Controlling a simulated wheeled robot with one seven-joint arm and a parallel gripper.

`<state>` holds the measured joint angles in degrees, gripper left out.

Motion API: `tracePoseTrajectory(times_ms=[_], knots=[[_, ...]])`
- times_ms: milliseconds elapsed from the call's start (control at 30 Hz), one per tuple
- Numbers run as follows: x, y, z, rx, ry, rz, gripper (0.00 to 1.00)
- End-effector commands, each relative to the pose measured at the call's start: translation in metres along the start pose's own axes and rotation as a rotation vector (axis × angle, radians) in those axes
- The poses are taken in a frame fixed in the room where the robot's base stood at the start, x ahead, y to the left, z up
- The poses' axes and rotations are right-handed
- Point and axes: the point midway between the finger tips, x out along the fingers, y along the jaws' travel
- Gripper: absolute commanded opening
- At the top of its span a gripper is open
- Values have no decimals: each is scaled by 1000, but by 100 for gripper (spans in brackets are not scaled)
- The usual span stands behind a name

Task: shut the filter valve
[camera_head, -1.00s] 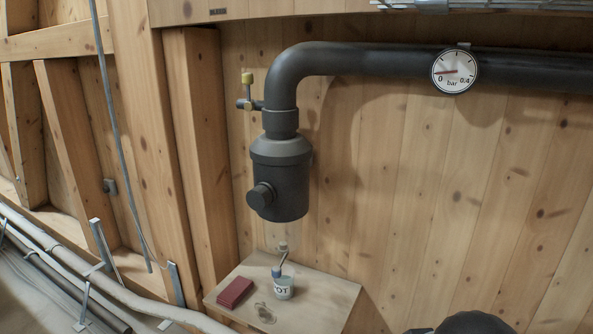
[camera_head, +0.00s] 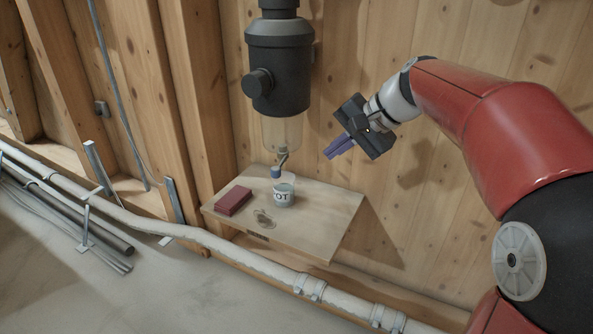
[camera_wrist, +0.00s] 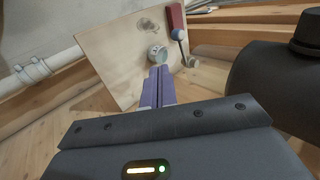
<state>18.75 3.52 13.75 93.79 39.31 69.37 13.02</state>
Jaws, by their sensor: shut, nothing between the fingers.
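The dark grey filter (camera_head: 280,75) hangs on the plank wall in the head view, with a round black side knob (camera_head: 257,82) and a clear bowl (camera_head: 281,134) below. Under the bowl is a small valve lever (camera_head: 281,165), slanting down to a blue tip. In the wrist view this lever (camera_wrist: 182,38) shows beyond my fingertips, in front of the red block. I cannot tell its setting. My gripper (camera_head: 334,151) is shut and empty, right of the bowl and apart from it. In the wrist view its purple fingers (camera_wrist: 159,75) point towards the cup.
A wooden shelf (camera_head: 321,212) below holds a labelled cup (camera_head: 284,194) under the lever and a red block (camera_head: 233,201) to its left. A pale pipe (camera_head: 236,253) runs along the wall's foot. In the wrist view the filter body (camera_wrist: 270,85) is close on the right.

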Motion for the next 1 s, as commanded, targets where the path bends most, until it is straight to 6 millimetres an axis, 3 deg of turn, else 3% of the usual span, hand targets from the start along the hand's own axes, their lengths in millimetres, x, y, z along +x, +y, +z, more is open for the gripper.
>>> tracePoseTrajectory(times_ms=[167, 600, 800, 1000], knots=[[18, 0, -1, 3, -5, -5, 0], [107, -4, 0, -1, -6, -3, 0], [125, -21, 0, -1, -3, -3, 0], [131, -26, -1, 1, -1, -3, 0]])
